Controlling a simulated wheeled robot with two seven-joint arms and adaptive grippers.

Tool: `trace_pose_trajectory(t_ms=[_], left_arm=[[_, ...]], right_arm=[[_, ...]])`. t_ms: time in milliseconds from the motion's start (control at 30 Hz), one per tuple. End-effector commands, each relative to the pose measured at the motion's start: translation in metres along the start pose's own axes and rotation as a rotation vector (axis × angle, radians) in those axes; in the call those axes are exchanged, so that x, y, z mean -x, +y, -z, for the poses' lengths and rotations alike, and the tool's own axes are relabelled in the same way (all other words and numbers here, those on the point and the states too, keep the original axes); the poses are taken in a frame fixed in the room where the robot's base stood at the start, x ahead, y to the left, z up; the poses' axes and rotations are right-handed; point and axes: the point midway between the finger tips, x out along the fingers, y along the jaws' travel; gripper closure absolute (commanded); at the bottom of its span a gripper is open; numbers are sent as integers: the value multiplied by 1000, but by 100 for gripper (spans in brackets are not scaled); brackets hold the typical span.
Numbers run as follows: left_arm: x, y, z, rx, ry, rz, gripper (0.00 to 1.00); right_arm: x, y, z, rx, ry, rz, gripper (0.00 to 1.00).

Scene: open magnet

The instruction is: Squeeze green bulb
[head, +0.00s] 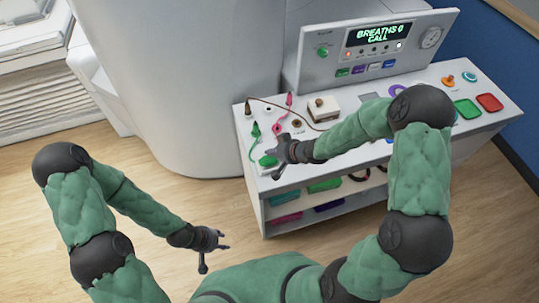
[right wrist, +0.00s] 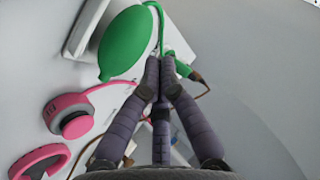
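The green bulb (head: 268,160) lies at the left front of the white console top. It also shows as a green oval with a thin green tube in the right wrist view (right wrist: 122,43). My right gripper (head: 279,158) is low over the console, right beside the bulb. In the right wrist view its fingertips (right wrist: 161,64) are together, near the tube and just to the right of the bulb, with nothing seen between them. My left gripper (head: 222,240) is over the floor away from the console, its fingers spread and empty.
A panel reading "BREATHS 0 CALL" (head: 378,36) stands at the console's back. A cream box (head: 323,109) and pink, brown and green leads lie near the bulb. In the right wrist view a pink cuff (right wrist: 68,112) is at left. Wood floor (head: 190,203) is free in front.

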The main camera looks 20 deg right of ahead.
Motion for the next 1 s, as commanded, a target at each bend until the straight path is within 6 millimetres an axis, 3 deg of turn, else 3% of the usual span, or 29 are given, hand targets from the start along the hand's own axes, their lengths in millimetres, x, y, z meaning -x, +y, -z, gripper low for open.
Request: trace_pose_trajectory(t_ms=[367,1000], left_arm=[[3,1,0,0,0,0,60],[52,18,-2,0,0,0,60]], right_arm=[[2,-1,2,0,0,0,100],[35,-26,26,0,1,0,100]])
